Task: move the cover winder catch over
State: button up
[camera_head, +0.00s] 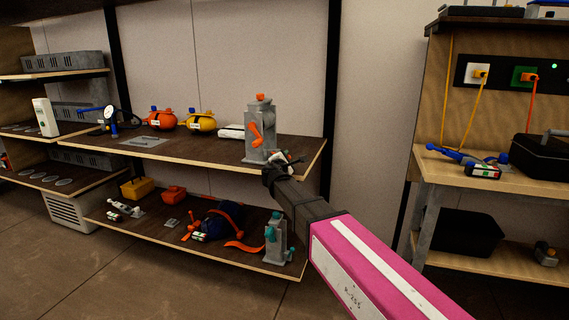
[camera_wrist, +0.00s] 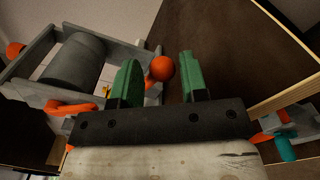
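The grey winder (camera_head: 258,142) with an orange crank stands upright at the right end of the upper shelf. In the wrist view its grey frame and drum (camera_wrist: 75,65) fill the upper left, with an orange arm (camera_wrist: 72,107) below. An orange ball knob (camera_wrist: 161,68) on a short lever, which looks like the catch, shows between my green fingertips, closer to the left finger. My gripper (camera_wrist: 158,66) is open. In the head view my gripper (camera_head: 285,163) is beside the winder's lower right; contact cannot be told.
The upper shelf (camera_head: 205,147) has orange and yellow round bags (camera_head: 200,120) to the left. A second grey winder (camera_head: 276,240) with a teal crank stands on the lower shelf. A workbench (camera_head: 500,181) with a black case (camera_head: 541,157) stands right. Floor is clear in front.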

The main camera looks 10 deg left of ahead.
jog(key=shift+w+f, duration=0.1)
jog(key=shift+w, duration=0.05)
jog(key=shift+c, duration=0.9)
jog(key=shift+w+a+r, duration=0.1)
jog(key=shift+a+r, duration=0.05)
jog(key=shift+r, duration=1)
jog(key=shift+c, duration=0.8)
jog(key=shift+r, duration=0.1)
jog(key=shift+a+r, duration=0.4)
jog(key=shift+r, duration=0.3)
jog(key=shift+a+r, duration=0.2)
jog(key=shift+r, duration=0.3)
